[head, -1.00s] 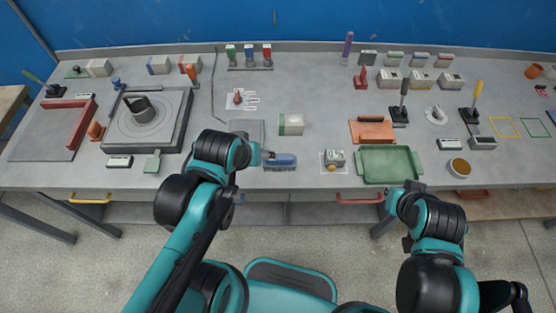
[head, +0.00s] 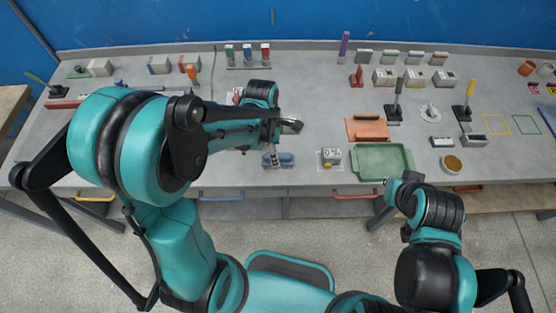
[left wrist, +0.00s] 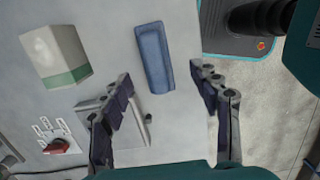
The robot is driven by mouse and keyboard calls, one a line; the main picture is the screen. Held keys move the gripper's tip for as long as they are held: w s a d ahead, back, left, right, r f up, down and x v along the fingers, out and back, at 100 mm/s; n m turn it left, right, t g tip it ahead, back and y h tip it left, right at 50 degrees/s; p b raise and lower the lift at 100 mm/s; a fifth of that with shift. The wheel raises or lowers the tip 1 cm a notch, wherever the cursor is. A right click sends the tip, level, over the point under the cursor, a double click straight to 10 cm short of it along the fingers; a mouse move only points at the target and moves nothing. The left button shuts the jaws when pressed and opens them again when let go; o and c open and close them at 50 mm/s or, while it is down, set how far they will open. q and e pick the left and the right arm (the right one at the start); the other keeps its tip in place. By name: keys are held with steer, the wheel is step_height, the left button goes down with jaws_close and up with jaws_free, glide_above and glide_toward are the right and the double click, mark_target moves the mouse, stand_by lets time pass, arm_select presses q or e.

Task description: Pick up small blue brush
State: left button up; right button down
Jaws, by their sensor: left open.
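The small blue brush (head: 285,160) lies on the grey bench near its front edge, left of the green tray. It also shows in the left wrist view (left wrist: 154,57), blue back up. My left gripper (head: 280,143) is over the brush, and one finger overlaps it in the head view. In the left wrist view my left gripper (left wrist: 161,75) is open and empty, with the brush lying between and beyond the fingertips. I cannot tell its height above the bench. My right gripper (head: 399,187) is by the bench's front edge; its jaws are not clear.
A white-and-green block (left wrist: 55,55) and a red-knobbed piece (left wrist: 60,146) lie left of the brush in the left wrist view. A small grey device (head: 332,155) and the green tray (head: 382,147) stand right of it. A flat grey plate (left wrist: 143,106) is partly hidden by a finger.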

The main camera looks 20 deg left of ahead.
arm_select(q)
steer(key=f, duration=0.1)
steer(key=f+b, duration=0.1)
steer(key=f, duration=0.1)
steer(key=w+f, duration=0.1)
steer(key=f, duration=0.1)
steer(key=shift+d+b, duration=0.35)
steer(key=shift+b, duration=0.05)
steer(key=shift+s, duration=0.1)
steer(key=c, duration=1.4)
steer(key=shift+r, duration=0.1)
step_height(320, 180, up, 5)
steer(key=shift+f+p, duration=0.2)
steer(key=shift+p, duration=0.85)
steer(key=s+d+r+p, duration=0.2)
steer(key=d+r, duration=0.4)
steer(key=d, duration=0.5)
steer(key=shift+s+d, duration=0.15)
steer(key=shift+s, duration=0.35)
steer(key=shift+r, duration=0.1)
